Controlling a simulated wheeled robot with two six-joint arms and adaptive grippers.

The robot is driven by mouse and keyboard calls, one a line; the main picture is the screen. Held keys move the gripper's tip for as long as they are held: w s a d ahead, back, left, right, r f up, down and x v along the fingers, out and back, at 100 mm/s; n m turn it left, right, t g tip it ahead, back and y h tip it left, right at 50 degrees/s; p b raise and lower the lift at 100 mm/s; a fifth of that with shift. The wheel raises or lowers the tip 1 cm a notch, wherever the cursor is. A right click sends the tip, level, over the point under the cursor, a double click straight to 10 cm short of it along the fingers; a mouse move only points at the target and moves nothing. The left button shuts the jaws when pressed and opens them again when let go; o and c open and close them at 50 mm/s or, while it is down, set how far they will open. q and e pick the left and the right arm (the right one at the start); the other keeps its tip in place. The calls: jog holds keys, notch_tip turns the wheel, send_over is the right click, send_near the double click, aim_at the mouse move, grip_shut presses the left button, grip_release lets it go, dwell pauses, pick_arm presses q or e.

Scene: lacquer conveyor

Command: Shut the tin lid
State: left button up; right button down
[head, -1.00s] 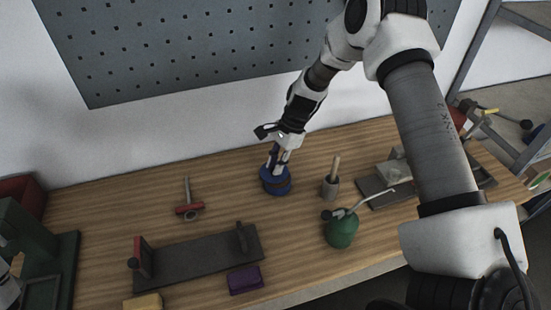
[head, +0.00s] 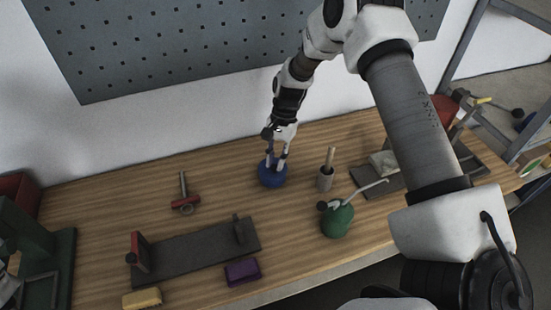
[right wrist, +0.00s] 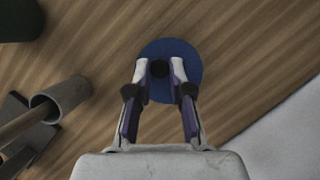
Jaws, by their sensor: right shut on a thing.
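The blue round tin (head: 272,176) stands on the workbench below my right gripper. In the right wrist view a flat blue disc, its lid (right wrist: 178,92), shows from above, with a small dark knob (right wrist: 159,69) in its middle. My right gripper (head: 276,157) points down at the tin, its fingertips closed around the knob. The gripper also shows in the right wrist view (right wrist: 160,70). The fingers cover part of the lid, and its fit on the tin's rim cannot be made out.
A grey cup with a wooden handle (head: 325,180) and a green oil can (head: 337,221) stand to the tin's right. Bare wood surrounds the tin's left.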

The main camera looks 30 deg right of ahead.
jog(key=shift+s+a+f, duration=0.1)
jog(key=shift+s+f, duration=0.25)
jog(key=c, duration=1)
grip_release()
jog(key=shift+w, duration=0.1)
jog(key=shift+w+r, duration=0.1)
jog(key=shift+r, duration=0.1)
jog(key=v, duration=1.1)
jog(key=shift+w+d+r, duration=0.2)
jog(key=shift+d+r, duration=0.05)
jog(key=shift+r, duration=0.05)
